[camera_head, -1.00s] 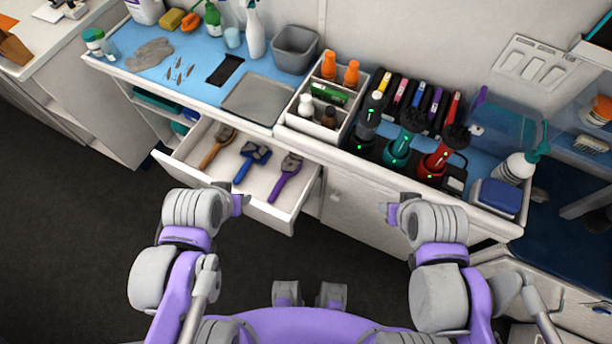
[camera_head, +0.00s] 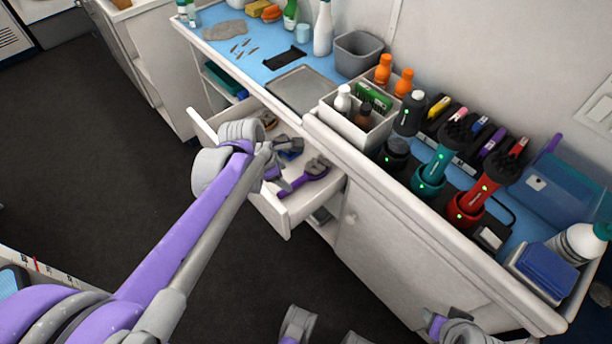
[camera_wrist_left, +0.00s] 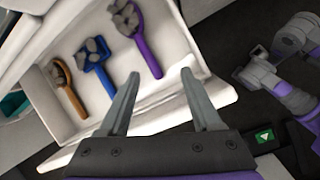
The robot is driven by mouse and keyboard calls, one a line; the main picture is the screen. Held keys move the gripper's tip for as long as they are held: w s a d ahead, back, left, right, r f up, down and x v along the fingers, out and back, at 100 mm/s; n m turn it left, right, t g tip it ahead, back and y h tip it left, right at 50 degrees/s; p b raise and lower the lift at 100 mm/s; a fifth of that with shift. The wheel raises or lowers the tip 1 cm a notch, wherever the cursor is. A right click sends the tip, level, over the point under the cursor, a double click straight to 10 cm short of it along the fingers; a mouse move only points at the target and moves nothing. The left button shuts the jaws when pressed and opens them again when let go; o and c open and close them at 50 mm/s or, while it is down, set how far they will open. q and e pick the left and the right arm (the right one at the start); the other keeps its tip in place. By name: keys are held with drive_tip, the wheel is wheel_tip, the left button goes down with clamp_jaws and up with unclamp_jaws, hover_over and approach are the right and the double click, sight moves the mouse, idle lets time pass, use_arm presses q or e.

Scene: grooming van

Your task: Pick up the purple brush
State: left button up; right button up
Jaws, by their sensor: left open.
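The purple brush (camera_head: 303,178) lies in the open white drawer (camera_head: 296,208), at the drawer's right side, with its grey head toward the cabinet. My left gripper (camera_head: 285,160) is over the drawer, left of the purple brush. In the left wrist view its two fingers (camera_wrist_left: 158,92) are spread with nothing between them. My right gripper (camera_head: 436,322) is low near the cabinet front, and its fingers are too small to judge.
Above the drawer, the counter holds a grey tray (camera_head: 294,90), a white caddy of bottles (camera_head: 352,127) and several clippers on chargers (camera_head: 430,180). A grey bin (camera_head: 358,54) stands behind. The dark floor (camera_head: 110,150) in front is clear.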

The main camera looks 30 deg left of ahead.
sight(294, 183)
use_arm(q)
drive_tip(key=w+a+f+n, duration=0.1)
drive_tip(key=w+a+f+n+b, duration=0.1)
drive_tip(key=f+n, duration=0.1)
drive_tip(key=w+a+f+n+b, duration=0.1)
drive_tip(key=f+n, duration=0.1)
drive_tip(key=shift+w, duration=0.2)
drive_tip(key=b+x, duration=0.3)
drive_tip(key=x, duration=0.7)
drive_tip(key=shift+w+d, duration=0.1)
drive_tip(key=shift+d, duration=0.05)
clamp_jaws()
use_arm(e)
wheel_tip(294, 183, down, 8)
drive_tip(key=shift+w+r, duration=0.25)
drive_tip(key=shift+w, duration=0.05)
